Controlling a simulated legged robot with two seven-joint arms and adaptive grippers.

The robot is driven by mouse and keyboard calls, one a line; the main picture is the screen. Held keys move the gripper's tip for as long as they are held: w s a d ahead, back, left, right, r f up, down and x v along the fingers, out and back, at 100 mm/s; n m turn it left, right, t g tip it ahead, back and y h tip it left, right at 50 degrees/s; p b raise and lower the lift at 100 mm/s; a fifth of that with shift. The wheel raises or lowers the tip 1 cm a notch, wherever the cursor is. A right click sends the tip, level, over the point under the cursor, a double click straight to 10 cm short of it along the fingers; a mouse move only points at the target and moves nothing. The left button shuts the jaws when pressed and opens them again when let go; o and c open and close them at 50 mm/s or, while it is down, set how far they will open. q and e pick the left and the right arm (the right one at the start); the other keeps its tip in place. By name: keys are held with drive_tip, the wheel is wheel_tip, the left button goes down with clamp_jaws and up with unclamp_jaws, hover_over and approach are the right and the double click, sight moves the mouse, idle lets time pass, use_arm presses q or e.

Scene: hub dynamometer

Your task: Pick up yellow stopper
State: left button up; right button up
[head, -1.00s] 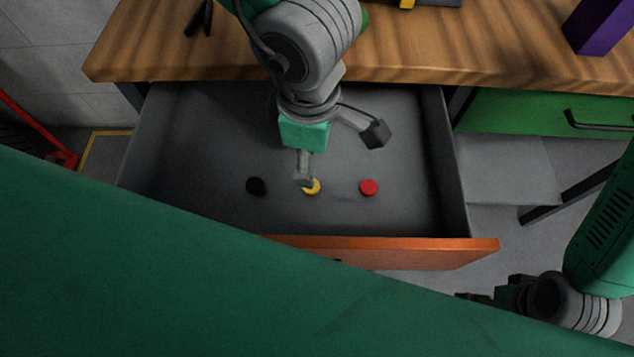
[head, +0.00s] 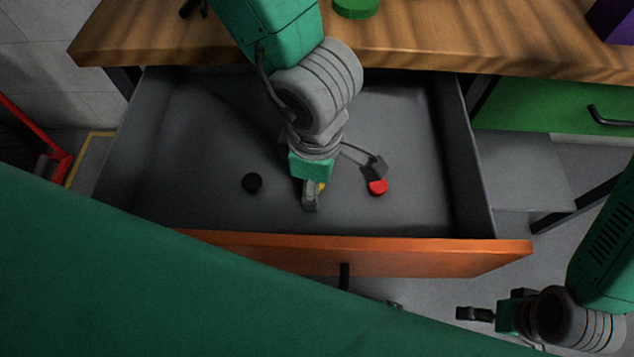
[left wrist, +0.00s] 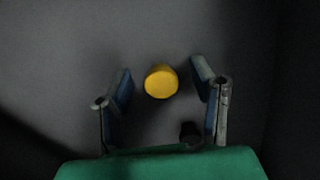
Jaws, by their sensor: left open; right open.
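The yellow stopper (head: 321,187) lies on the floor of the open grey drawer, mostly hidden behind my left gripper in the head view. In the left wrist view the yellow stopper (left wrist: 161,82) shows whole, between the two spread fingertips with a gap on each side. My left gripper (head: 343,183) is open, pointing down into the drawer; it also shows in the left wrist view (left wrist: 160,80). Its right finger overlaps the red stopper in the head view; contact cannot be told. My right gripper (head: 475,313) is open and empty, outside the drawer at lower right.
A black stopper (head: 252,183) lies left of the yellow one, a red stopper (head: 377,187) right of it. The drawer's orange front (head: 440,258) and grey side walls bound the space. The wooden worktop (head: 420,45) overhangs the back. A closed green drawer (head: 540,105) is at right.

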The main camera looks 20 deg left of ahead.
use_arm(q)
drive_tip(key=shift+a, duration=0.2)
drive_tip(key=c, duration=1)
drive_tip(key=shift+d+r, duration=0.1)
drive_tip(key=shift+d, duration=0.05)
